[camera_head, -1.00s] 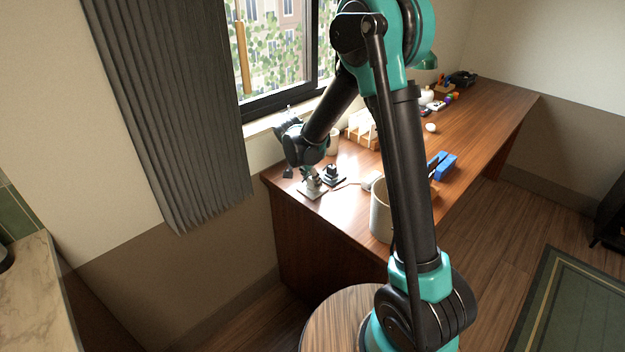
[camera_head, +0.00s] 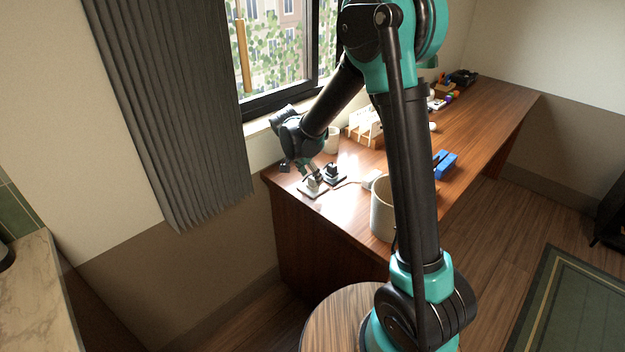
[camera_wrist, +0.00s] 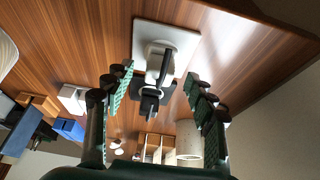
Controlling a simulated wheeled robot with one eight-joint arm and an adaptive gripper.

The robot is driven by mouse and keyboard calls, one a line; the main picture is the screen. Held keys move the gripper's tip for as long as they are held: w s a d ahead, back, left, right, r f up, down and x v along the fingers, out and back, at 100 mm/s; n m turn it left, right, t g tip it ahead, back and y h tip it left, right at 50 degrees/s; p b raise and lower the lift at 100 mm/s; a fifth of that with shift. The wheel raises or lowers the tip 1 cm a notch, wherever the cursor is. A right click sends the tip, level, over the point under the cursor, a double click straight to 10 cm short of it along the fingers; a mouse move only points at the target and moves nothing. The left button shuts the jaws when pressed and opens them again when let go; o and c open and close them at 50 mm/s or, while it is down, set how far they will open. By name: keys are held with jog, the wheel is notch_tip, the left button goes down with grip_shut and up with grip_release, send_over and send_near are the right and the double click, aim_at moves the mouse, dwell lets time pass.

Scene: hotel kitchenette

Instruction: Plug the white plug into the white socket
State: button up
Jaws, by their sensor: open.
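The white socket (camera_head: 312,190) is a pale square plate near the desk's left end; in the wrist view its plate (camera_wrist: 190,42) lies at the top centre. A white plug (camera_wrist: 160,58) stands over the plate, in line with it; I cannot tell how deep it sits. My gripper (camera_wrist: 160,74) is open, with one green-padded finger on each side of the white plug and visible gaps. In the head view my gripper (camera_head: 314,175) is low over the socket, and its fingers partly hide the plug.
A black socket with a black plug (camera_head: 334,171) stands close beside the white one. A beige cup (camera_head: 331,143), a wooden rack (camera_head: 366,128), a large pale bin (camera_head: 382,210) and a blue object (camera_head: 446,163) are also on the desk. The window wall is close behind.

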jog(key=v, duration=0.9)
jog(key=shift+s, duration=0.1)
